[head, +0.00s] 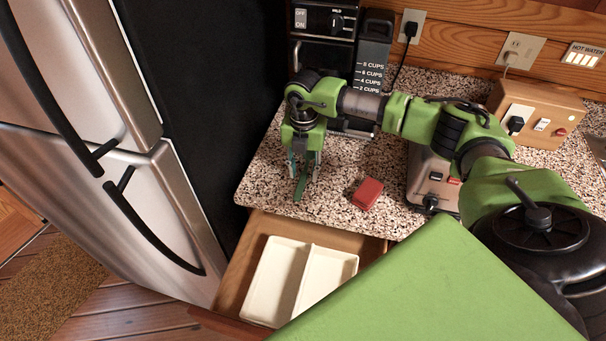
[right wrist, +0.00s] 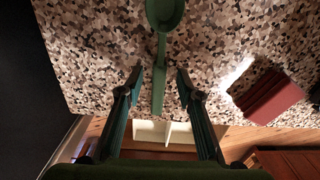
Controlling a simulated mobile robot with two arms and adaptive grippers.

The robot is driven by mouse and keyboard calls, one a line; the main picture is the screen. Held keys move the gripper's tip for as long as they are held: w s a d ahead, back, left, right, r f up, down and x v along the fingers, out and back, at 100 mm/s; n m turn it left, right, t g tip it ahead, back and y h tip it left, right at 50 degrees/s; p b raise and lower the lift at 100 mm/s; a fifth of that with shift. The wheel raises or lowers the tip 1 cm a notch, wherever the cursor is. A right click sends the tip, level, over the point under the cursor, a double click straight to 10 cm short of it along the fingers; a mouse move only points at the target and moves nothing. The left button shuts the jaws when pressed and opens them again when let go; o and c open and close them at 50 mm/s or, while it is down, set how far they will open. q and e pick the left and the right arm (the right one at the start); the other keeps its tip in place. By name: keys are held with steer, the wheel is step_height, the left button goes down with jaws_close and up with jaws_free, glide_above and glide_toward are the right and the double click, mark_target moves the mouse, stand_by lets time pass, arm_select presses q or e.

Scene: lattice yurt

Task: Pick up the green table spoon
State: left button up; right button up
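The green table spoon (head: 300,189) lies on the speckled counter near its front edge. In the right wrist view, its bowl is at the top edge of the picture and its handle (right wrist: 160,80) runs down between my fingers. My right gripper (head: 304,173) points down over the spoon and is open. In the right wrist view, the two fingertips (right wrist: 159,76) stand on either side of the handle, with a gap on both sides. In the head view, the gripper hides part of the spoon. My left gripper is not in view.
A red block (head: 368,193) lies on the counter right of the spoon. Below, an open drawer (head: 233,279) holds a white divided tray (head: 301,285). A coffee maker (head: 322,50) stands behind, a toaster-like appliance (head: 430,180) at right, and a fridge (head: 160,200) at left.

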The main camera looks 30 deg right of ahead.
steer(key=shift+f, duration=0.3)
jaws_close()
steer(key=shift+r, duration=0.15)
